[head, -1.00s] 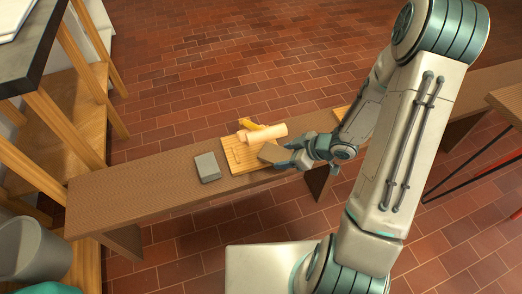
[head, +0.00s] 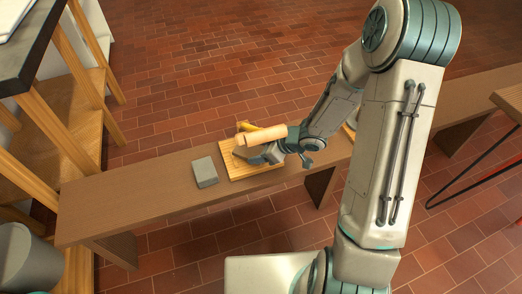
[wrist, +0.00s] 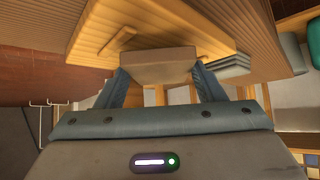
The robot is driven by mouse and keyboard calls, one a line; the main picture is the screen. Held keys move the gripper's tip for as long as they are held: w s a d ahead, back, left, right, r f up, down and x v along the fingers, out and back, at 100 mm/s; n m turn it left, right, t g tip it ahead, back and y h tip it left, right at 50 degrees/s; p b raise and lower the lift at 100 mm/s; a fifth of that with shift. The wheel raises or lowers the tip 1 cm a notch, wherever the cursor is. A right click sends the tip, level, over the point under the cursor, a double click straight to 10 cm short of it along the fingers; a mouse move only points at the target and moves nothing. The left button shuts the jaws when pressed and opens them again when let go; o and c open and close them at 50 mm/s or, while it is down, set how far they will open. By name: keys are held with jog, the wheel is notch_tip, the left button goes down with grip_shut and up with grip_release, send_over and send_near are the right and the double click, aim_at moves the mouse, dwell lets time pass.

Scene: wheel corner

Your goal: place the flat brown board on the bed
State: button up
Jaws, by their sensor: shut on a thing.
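The flat brown board (wrist: 155,67) is between the two fingers of my gripper (wrist: 160,85) in the wrist view. In the head view my gripper (head: 262,156) is over the light wooden bed (head: 240,173), and the board (head: 243,153) is mostly hidden by the fingers and a pale roller. The bed lies on a long brown bench; it also shows in the wrist view (wrist: 150,22), close to the board. I cannot tell whether the board touches the bed.
The pale roller (head: 268,137) and a yellow piece (head: 242,125) are by the bed's far side. A grey block (head: 205,172) lies on the bench (head: 130,207) just left of the bed. The bench's left end is clear. A wooden shelf stands at the left.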

jog(key=shift+f, duration=0.45)
jog(key=o, duration=1)
jog(key=shift+r, duration=0.1)
